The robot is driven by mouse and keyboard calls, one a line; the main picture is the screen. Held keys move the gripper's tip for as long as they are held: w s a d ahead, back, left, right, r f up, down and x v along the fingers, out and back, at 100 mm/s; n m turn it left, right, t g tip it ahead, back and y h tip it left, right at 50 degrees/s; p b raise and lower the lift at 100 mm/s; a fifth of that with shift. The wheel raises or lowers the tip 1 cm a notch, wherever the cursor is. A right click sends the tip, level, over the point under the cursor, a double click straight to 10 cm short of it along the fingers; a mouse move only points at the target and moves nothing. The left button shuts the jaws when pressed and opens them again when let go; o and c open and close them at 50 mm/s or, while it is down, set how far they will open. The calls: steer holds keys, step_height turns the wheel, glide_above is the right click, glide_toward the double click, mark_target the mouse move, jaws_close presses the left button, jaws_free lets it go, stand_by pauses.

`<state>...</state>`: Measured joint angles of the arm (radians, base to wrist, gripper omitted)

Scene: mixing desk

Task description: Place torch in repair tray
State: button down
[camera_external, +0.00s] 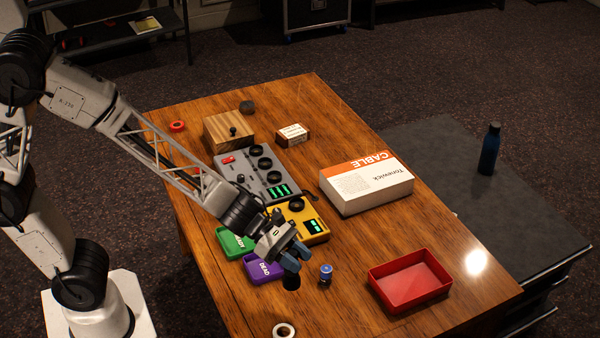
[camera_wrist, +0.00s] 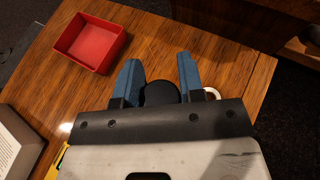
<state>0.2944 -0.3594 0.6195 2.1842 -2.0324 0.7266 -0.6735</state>
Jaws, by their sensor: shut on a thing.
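My gripper (camera_external: 289,259) is over the near part of the wooden table. Its two blue fingers (camera_wrist: 161,80) are shut on a black round-ended thing, which looks like the torch (camera_wrist: 160,93). The torch (camera_external: 291,283) shows as a short dark piece below the fingers in the external view; the rest is hidden by the gripper. I cannot tell whether it touches the table. A red open tray (camera_external: 372,290) lies to the right, empty, with no label that I can see; it also shows at upper left in the wrist view (camera_wrist: 63,45).
A small blue cylinder (camera_external: 326,274) stands just right of my gripper. Green (camera_external: 226,240) and purple (camera_external: 257,270) labelled trays lie left of it. A yellow device (camera_external: 313,226), a grey mixer (camera_external: 247,170) and a cable box (camera_external: 366,185) stand behind. A white ring (camera_external: 284,330) lies nearer.

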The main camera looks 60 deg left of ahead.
steer(key=w+d, duration=0.3)
steer(key=w, duration=1.3)
steer(key=w+d, duration=0.3)
steer(key=w, duration=1.3)
steer(key=shift+w+d+f+t, duration=0.15)
steer(key=shift+w+d+t, duration=0.15)
steer(key=shift+w, duration=0.1)
step_height(320, 180, down, 6)
steer(key=shift+f, duration=0.15)
steer(key=shift+f, duration=0.1)
steer(key=shift+f, duration=1.75)
steer(key=shift+f, duration=0.15)
steer(key=c, duration=0.7)
jaws_free()
steer(key=shift+c, duration=0.2)
